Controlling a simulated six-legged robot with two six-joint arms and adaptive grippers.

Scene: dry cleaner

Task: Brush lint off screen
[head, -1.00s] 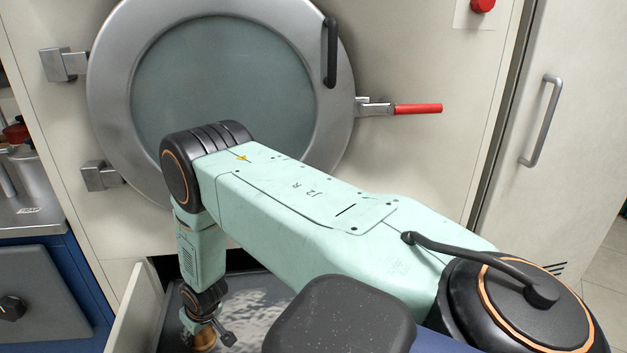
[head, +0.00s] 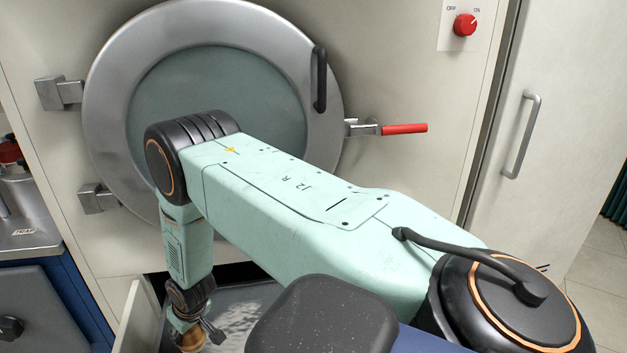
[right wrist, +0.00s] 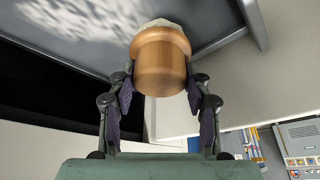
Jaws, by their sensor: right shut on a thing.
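My right gripper (right wrist: 160,92) is shut on a brush (right wrist: 160,65) with a round wooden handle and pale bristles. In the right wrist view the fingers sit on both sides of the handle. The bristle end is at the screen (right wrist: 212,14), a grey panel in a pulled-out tray, but I cannot tell if it touches. Whitish lint (right wrist: 75,28) covers part of the screen, left of the brush. In the head view the brush (head: 190,341) is low under my right arm, and the screen (head: 262,292) is partly hidden by the arm. My left gripper is out of view.
The large round machine door (head: 325,150) is closed above the tray, with a red lever (head: 404,129) at its right. The tray's pale front panel (head: 137,318) stands left of the brush. A red switch (head: 465,25) is at upper right.

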